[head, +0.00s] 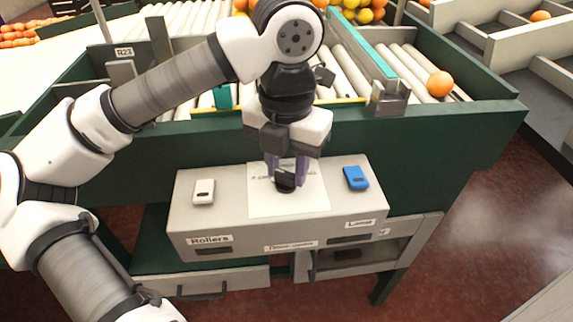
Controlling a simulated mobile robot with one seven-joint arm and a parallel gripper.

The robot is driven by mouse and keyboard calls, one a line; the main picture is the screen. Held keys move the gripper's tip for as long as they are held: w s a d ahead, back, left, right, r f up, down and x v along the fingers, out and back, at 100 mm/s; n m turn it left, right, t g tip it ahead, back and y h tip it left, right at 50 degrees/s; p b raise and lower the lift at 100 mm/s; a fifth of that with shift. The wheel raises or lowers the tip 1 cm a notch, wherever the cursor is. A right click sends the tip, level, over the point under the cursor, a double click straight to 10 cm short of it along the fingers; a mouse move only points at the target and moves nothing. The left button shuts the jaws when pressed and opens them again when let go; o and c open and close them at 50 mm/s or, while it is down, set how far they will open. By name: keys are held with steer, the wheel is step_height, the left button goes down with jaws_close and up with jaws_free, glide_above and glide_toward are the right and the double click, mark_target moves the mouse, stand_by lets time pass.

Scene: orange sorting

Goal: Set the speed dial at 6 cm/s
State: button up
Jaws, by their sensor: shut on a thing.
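The speed dial (285,186) is a black knob on the white printed sheet (308,203) in the middle of the grey control box. My gripper (287,170) points down over it, with its purple-grey fingers shut on the dial. The fingers hide part of the dial and part of the sheet, and the scale marks and the pointer's setting cannot be read.
The grey control box (190,229) has a white switch (204,191) at left, near the "Rollers" label, and a blue switch (355,178) at right, near the "Lamp" label. Behind it is a green-framed roller table with an orange (440,84). Drawers sit below.

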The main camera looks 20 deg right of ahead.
mark_target(288, 173)
steer(key=m+b, duration=0.3)
steer(key=m, duration=0.1)
steer(key=shift+d+f+m, duration=0.1)
steer(key=shift+m, duration=0.2)
steer(key=m+b, duration=0.1)
steer(key=m, duration=0.5)
steer(key=shift+s+b, duration=0.15)
steer(key=shift+b, duration=0.25)
steer(key=shift+r+m, duration=0.2)
steer(key=shift+m, duration=0.1)
steer(key=o, duration=1)
step_height(288, 173, up, 14)
steer(key=shift+f+p, duration=0.15)
steer(key=shift+p, duration=0.45)
